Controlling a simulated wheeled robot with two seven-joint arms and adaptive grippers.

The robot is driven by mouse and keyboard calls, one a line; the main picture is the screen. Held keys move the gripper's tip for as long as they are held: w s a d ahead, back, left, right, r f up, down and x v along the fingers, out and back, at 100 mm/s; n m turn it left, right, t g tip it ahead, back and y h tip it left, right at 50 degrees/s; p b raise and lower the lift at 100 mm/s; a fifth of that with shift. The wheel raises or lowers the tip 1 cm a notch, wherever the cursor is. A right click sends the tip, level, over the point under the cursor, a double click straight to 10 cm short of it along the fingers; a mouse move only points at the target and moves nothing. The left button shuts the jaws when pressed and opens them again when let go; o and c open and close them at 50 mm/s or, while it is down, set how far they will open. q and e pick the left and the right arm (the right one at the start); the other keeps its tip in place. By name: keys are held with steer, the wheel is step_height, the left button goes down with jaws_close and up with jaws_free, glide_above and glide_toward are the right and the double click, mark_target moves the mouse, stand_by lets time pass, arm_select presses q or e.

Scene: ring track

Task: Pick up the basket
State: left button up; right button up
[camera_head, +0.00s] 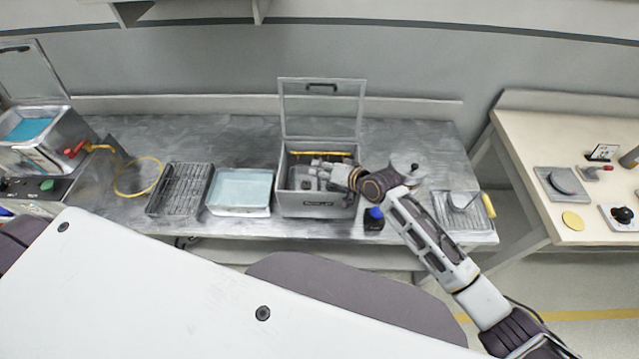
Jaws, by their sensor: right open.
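A metal box (315,207) with its lid (322,108) raised stands on the grey bench. Inside it is what looks like the basket (302,180), grey, with a yellow bar (322,153) along the back. My right gripper (334,176) reaches into the box from the right, over the basket. It is open. Its fingers are small and blend with the grey basket, so I cannot tell whether they touch it. The arm and wrist hide the right side of the box. My left gripper is not in view.
Left of the box are a tray of pale blue liquid (240,188) and a dark ribbed rack (180,188). A dark blue-capped bottle (374,218) stands close under my right wrist. A plate with a yellow handle (462,210) lies to the right.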

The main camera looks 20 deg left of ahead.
stand_by(0.4)
jaws_close()
